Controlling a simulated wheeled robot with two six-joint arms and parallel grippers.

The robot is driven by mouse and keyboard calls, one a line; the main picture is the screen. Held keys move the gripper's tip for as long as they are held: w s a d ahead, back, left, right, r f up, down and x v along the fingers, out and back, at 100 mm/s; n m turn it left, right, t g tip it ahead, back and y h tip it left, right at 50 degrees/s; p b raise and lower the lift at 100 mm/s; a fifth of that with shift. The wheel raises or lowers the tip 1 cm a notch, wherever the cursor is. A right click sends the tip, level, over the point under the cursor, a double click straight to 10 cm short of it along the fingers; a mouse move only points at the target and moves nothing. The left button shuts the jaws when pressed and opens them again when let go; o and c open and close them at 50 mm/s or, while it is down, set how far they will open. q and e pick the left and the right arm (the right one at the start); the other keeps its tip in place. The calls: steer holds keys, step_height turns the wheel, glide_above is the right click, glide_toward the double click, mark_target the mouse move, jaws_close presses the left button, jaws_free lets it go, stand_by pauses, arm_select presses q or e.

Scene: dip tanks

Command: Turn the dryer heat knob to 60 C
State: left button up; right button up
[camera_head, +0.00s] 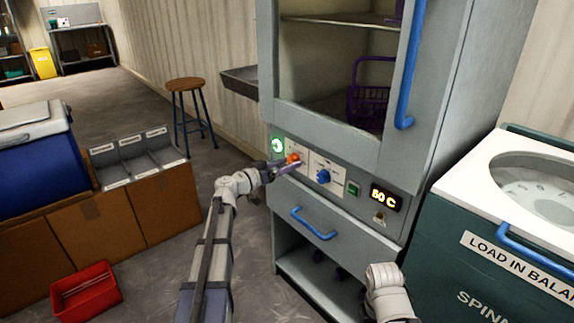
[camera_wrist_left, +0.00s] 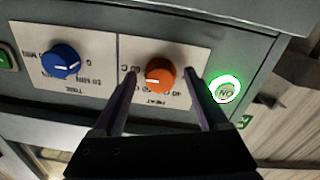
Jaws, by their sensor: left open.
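The orange heat knob (camera_head: 294,158) is on the dryer's control panel. In the left wrist view the heat knob (camera_wrist_left: 160,75) stands between the fingertips of my left gripper (camera_wrist_left: 161,82), one finger to each side. The gripper is open, and I cannot tell whether the fingers touch the knob. The knob's white mark points to the left and slightly down in that view. My left gripper (camera_head: 286,166) also reaches the knob in the head view. The dryer's amber display (camera_head: 385,198) seems to read 60 C, though its first digit is blurred.
A blue time knob (camera_head: 323,176) sits beside the heat knob, with a green lit ON button (camera_head: 278,145) on the other side. A blue drawer handle (camera_head: 313,224) is below. A white-topped spinner (camera_head: 500,210) stands at the right.

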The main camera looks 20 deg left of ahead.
arm_select(q)
steer(key=v, duration=0.7)
steer(key=shift+s+a, duration=0.2)
steer(key=shift+s, duration=0.1)
